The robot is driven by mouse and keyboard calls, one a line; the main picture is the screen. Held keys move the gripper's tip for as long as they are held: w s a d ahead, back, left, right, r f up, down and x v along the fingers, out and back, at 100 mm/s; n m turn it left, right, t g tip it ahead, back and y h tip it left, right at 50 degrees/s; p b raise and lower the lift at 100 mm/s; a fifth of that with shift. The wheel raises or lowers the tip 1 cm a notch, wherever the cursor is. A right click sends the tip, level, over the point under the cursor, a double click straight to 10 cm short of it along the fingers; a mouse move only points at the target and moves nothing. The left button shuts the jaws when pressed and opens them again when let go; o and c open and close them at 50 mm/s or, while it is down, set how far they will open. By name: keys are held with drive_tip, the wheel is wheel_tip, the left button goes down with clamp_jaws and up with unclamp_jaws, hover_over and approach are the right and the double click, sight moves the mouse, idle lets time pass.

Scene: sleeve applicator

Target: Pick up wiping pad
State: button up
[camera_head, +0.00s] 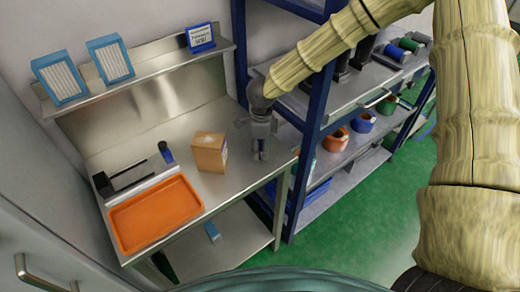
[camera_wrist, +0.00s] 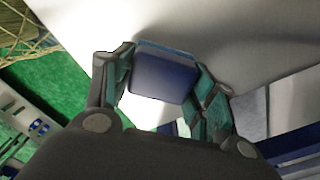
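A dark blue block-like pad with a light blue edge, seemingly the wiping pad (camera_wrist: 162,78), sits between the fingertips of my gripper (camera_wrist: 164,82) in the wrist view. The finger pads appear to touch it on both sides. In the head view my gripper (camera_head: 260,150) points down over the right part of the steel worktable (camera_head: 225,185), right of the cardboard box. There I cannot make out the pad, and whether it touches the surface below is unclear.
A cardboard box (camera_head: 210,152) stands close left of my gripper. An orange tray (camera_head: 155,214), a small dark blue cylinder (camera_head: 165,152) and a black tool (camera_head: 125,180) lie further left. A blue-framed rack (camera_head: 318,110) rises close on the right.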

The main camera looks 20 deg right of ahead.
drive_tip(key=c, duration=0.3)
drive_tip(key=shift+r, duration=0.1)
drive_tip(key=shift+r+b, duration=0.35)
drive_tip(key=shift+r, duration=0.15)
drive_tip(key=shift+s+r+b, duration=0.3)
drive_tip(key=shift+r+b, duration=0.05)
drive_tip(key=shift+r, duration=0.2)
drive_tip(key=shift+s+r+b, duration=0.25)
drive_tip(key=shift+r+b, duration=0.1)
drive_tip(key=shift+r, duration=0.2)
drive_tip(key=s+d+r+b, duration=0.1)
drive_tip(key=s+b, duration=0.2)
drive_tip(key=s, duration=1.2)
drive_tip(key=shift+r+b, duration=0.3)
drive_tip(key=shift+b, duration=0.05)
drive_tip(key=shift+d, duration=0.1)
drive_tip(key=o, duration=0.5)
drive_tip(key=shift+c, duration=1.4)
